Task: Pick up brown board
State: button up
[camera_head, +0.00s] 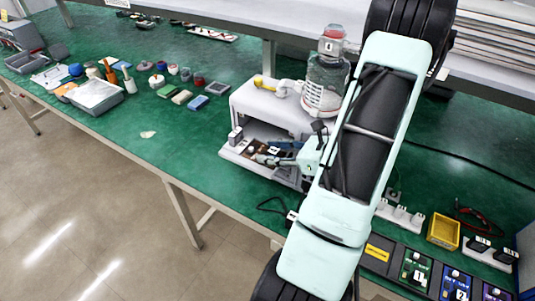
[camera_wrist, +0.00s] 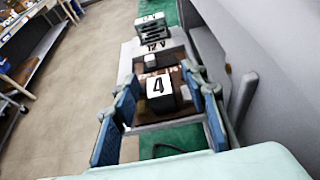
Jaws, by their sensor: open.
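The brown board (camera_head: 258,146) lies on the pale pull-out tray at the front of the white machine. In the wrist view the brown board (camera_wrist: 178,77) carries a black block (camera_wrist: 159,92) with a white label "4". My gripper (camera_head: 274,156) is over the tray, at the board's right part. In the wrist view my gripper (camera_wrist: 164,82) has its blue fingers spread apart, one on each side of the board and block. Nothing is clamped between them. The fingers and block hide part of the board, and I cannot tell whether the fingers touch it.
A yellow bin (camera_head: 443,231) and numbered panels are at lower right.

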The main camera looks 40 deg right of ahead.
jog(key=shift+c, duration=0.7)
grip_shut()
